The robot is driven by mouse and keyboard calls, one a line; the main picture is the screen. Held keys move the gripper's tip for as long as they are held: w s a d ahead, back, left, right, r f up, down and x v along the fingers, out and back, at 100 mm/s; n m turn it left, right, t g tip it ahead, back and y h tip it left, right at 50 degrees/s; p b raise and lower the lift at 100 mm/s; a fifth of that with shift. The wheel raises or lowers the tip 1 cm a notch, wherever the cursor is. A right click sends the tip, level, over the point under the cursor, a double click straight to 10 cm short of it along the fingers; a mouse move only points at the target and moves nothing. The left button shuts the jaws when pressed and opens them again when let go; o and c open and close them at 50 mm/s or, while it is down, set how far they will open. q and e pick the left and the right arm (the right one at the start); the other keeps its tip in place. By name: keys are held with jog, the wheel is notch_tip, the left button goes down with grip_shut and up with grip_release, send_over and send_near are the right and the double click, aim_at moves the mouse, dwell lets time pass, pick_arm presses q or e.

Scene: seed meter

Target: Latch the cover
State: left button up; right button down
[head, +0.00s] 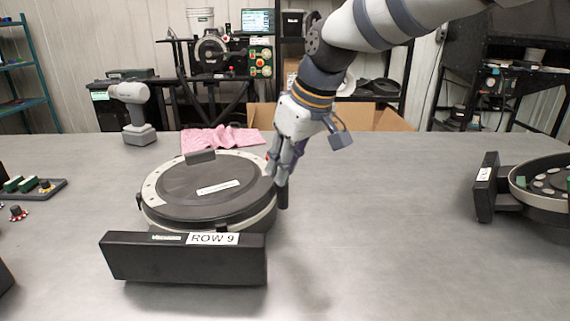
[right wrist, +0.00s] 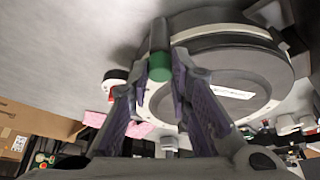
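The seed meter (head: 160,215) lies on the table with its round dark cover (head: 210,187) on top; the cover's pale label also shows in the right wrist view (right wrist: 232,92). My right gripper (head: 281,172) points down at the meter's right edge. In the right wrist view its fingers (right wrist: 159,80) stand close on both sides of a dark, green-ended latch handle (right wrist: 159,66) and appear shut on it. The handle's dark lower end (head: 283,196) shows below the fingers in the head view. A red part (right wrist: 116,76) shows beside the left finger. My left gripper is out of view.
A black box marked ROW 9 (head: 183,258) is at the meter's front. Another round unit (head: 545,190) stands at far right. The table between is clear.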

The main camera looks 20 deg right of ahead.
dwell(0.3)
jog(key=n+y, duration=0.1)
jog(key=n, duration=0.2)
jog(key=shift+w+d+g, duration=0.1)
jog(key=shift+g, duration=0.2)
jog(key=n, duration=0.2)
jog(key=n+g+b, duration=0.1)
jog(key=shift+w+f+n+y, duration=0.1)
jog(key=shift+f+n+y, duration=0.1)
jog(key=shift+n+y, duration=0.2)
jog(key=n+g+b, duration=0.1)
jog(key=n, duration=0.2)
jog(key=n+g+b, duration=0.1)
jog(key=n, duration=0.2)
jog(key=shift+w+g+y, duration=0.15)
jog(key=shift+g+y, duration=0.15)
jog(key=n+g+b, duration=0.1)
jog(key=n, duration=0.2)
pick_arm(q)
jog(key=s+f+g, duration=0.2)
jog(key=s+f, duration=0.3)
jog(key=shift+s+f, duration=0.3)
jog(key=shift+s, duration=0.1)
pick_arm(e)
jog(key=shift+r+n+g, duration=0.15)
jog(key=shift+n+g, duration=0.25)
jog(key=shift+n, duration=0.6)
pick_arm(q)
jog(key=shift+b, duration=0.3)
